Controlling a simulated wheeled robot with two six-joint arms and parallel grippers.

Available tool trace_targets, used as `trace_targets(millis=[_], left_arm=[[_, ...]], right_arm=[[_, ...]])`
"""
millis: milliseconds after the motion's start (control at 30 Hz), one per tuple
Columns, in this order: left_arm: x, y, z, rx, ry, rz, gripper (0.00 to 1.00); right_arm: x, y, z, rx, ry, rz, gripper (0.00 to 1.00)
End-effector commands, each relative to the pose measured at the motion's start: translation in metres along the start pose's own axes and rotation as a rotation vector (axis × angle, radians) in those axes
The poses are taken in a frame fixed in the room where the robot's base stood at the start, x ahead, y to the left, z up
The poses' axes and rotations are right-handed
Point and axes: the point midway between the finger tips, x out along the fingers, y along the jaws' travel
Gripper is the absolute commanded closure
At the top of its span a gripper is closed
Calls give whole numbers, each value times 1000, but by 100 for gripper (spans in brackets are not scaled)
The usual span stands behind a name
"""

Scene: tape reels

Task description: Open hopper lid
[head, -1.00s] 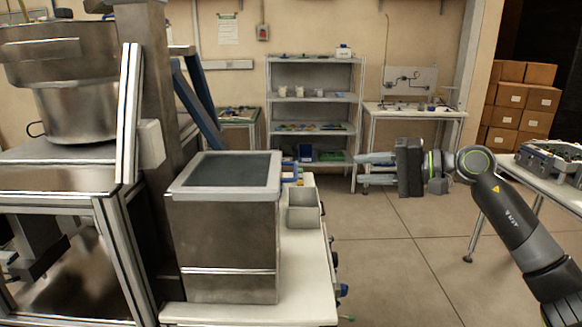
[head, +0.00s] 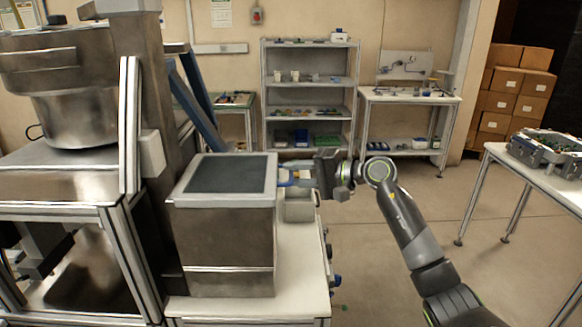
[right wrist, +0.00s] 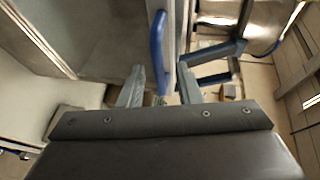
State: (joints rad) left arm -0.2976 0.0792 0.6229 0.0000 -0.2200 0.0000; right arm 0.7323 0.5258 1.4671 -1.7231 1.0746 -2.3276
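The metal hopper (head: 222,240) stands on a white bench left of centre. Its lid (head: 272,178), a pale grey frame around a dark panel, lies flat and closed on top. In the right wrist view, a blue handle (right wrist: 157,52) runs along the lid's edge. My right gripper (head: 294,177) is at the right side of the lid, reaching in from the right. The right wrist view shows its fingers (right wrist: 160,82) apart, with the lower end of the handle in line with the gap. I cannot tell whether they touch it. My left gripper is not in view.
A small grey open bin (head: 299,208) sits on the white bench (head: 300,262) just below my right gripper. A metal bowl machine (head: 75,110) stands at the left. A shelf (head: 310,96) is at the back. The floor right of the bench is clear.

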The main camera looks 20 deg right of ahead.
Motion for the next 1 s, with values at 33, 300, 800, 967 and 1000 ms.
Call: trace_targets(millis=[33, 300, 800, 967, 1000], left_arm=[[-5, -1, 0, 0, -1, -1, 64], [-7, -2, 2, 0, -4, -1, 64], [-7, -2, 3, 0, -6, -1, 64], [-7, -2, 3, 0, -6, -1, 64], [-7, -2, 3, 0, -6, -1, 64]], right_arm=[[5, -2, 0, 1, -1, -1, 69], [16, 0, 0, -1, 0, 1, 69], [16, 0, 0, -1, 0, 1, 100], [16, 1, 0, 0, 0, 1, 100], [16, 1, 0, 0, 0, 1, 100]])
